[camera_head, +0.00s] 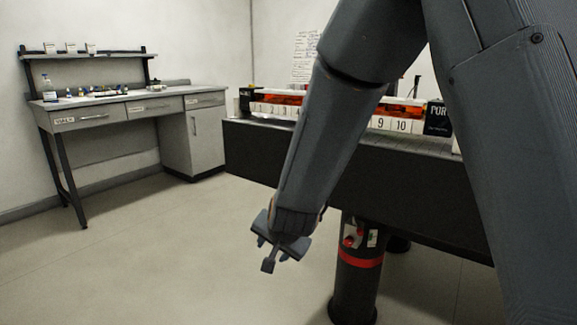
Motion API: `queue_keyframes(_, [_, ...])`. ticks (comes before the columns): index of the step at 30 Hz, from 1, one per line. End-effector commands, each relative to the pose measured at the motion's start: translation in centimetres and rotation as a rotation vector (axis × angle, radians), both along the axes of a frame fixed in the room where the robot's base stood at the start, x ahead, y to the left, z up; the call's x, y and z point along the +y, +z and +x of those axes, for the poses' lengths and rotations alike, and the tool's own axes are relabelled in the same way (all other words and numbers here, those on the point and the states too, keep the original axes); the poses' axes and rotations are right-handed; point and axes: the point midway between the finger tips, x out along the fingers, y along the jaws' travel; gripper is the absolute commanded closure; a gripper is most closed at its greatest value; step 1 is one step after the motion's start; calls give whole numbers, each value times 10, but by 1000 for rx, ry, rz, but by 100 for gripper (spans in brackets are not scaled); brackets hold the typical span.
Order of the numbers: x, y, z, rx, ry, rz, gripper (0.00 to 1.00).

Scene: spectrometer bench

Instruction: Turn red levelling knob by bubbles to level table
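A small red knob (350,240) shows on the upper part of the dark round table leg, beside a small white label or plate (372,238). A second red spot sits just above it. The long dark table (270,160) rests on this leg. No bubble level can be made out. My gripper (268,264) points down, in the air left of the leg and apart from the knob. It holds nothing that I can make out. Its fingers are too small and dark to tell whether they are open. My arm hides part of the table.
A red band (360,260) circles the leg (353,290). White numbered cards (400,125) and orange-red parts line the table top. A grey bench (130,108) with drawers and a shelf of small items stands at the back left. The floor (150,250) at left is clear.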

Motion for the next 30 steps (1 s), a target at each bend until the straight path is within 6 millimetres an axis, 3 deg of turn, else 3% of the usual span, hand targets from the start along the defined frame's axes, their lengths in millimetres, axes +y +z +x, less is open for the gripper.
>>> queue_keyframes(1, [2, 12, -22, 35, 75, -24, 56])
queue_keyframes(5, [-2, 30, -85, 143, 274, -104, 56])
queue_keyframes(9, [-20, 45, -153, 249, 477, -202, 56])
queue_keyframes(15, [-50, 58, -221, 360, 670, -309, 56])
queue_keyframes(25, [-96, 73, -296, 492, 873, -436, 56])
queue_keyframes(30, [-106, 91, -291, 501, 829, -425, 56])
